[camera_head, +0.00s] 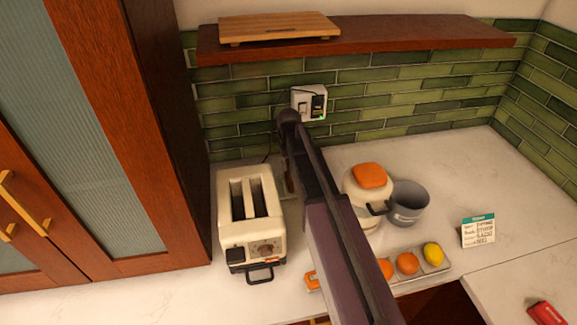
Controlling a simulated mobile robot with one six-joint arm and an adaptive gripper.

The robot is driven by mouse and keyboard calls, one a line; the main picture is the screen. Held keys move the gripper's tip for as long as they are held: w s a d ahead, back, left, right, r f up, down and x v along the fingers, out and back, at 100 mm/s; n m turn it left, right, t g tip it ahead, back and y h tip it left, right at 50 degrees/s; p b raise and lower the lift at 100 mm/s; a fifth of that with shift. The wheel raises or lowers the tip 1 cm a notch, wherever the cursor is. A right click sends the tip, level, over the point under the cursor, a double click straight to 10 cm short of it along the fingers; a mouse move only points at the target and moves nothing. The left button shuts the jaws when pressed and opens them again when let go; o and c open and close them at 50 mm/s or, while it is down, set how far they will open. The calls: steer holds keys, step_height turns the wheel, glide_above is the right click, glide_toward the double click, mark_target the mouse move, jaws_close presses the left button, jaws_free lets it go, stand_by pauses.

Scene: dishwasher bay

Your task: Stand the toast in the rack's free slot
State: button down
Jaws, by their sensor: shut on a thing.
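My dark arm (335,225) reaches up from the lower edge across the counter. Its far end is near the wall socket. My gripper is not seen; the arm hides it. No piece is plainly toast: an orange-brown rounded slab (369,175) shows over a round cream dish or pot (362,212), and I cannot tell whether it is the toast or rests there. A small orange piece (312,281) shows left of the arm, partly hidden. No rack with slots is clearly visible. A thin brown shape (290,180) beside the arm is too small to name.
A cream two-slot toaster (251,215) stands left of the arm. A grey mug (407,203), a tray (436,268) with fruit and a card (478,230) are on the right. A red object (547,314) lies lower right. A wooden shelf (400,38) overhangs. The right rear counter is clear.

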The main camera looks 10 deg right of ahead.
stand_by(0.4)
steer(key=c, duration=0.5)
jaws_free()
steer(key=shift+c, duration=0.2)
steer(key=shift+r, duration=0.15)
